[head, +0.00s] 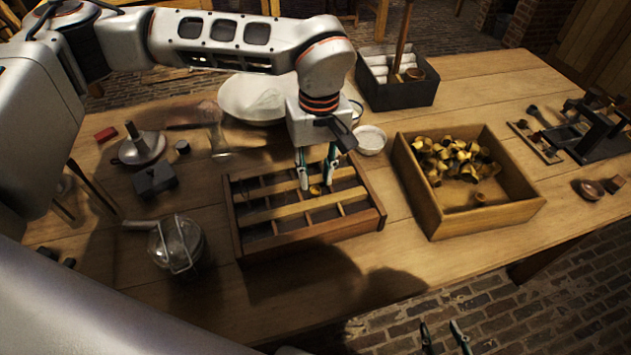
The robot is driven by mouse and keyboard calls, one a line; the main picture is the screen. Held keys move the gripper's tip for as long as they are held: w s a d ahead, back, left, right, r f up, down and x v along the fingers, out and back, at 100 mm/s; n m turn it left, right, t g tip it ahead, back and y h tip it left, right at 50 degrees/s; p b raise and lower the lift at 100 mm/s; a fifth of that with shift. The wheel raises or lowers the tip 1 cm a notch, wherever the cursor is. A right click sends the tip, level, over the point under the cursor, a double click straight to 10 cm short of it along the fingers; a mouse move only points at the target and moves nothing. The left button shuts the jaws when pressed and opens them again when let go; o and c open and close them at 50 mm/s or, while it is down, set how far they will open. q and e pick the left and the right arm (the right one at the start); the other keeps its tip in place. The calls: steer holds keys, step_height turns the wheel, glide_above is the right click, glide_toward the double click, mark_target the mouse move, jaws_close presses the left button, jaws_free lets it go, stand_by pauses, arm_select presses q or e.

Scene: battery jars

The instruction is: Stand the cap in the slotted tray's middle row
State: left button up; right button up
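The slotted tray (310,235) is a dark wooden frame with lighter long slats and short dividers, lying mid-table. A small brass-coloured cap (315,190) shows at the tray's middle row, between the two long slats. Whether it stands on its edge or is fully seated is too small to tell. My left gripper (318,184) reaches down over the tray, its two fingers apart on either side of the cap; no clear contact shows. My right gripper (443,338) is at the bottom edge, in front of the table, with its fingers apart and empty.
A wooden box (432,218) of brass-coloured caps stands right of the tray. A glass jar (177,243) with a wire clasp stands left. A white bowl (252,98) and a small bowl (370,139) sit behind. A dark crate (400,95) is farther back. The table front is clear.

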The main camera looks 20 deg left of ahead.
mark_target(317, 194)
arm_select(q)
step_height(317, 194, up, 9)
steer(key=shift+f, duration=0.15)
steer(key=shift+d, duration=0.1)
stand_by(0.5)
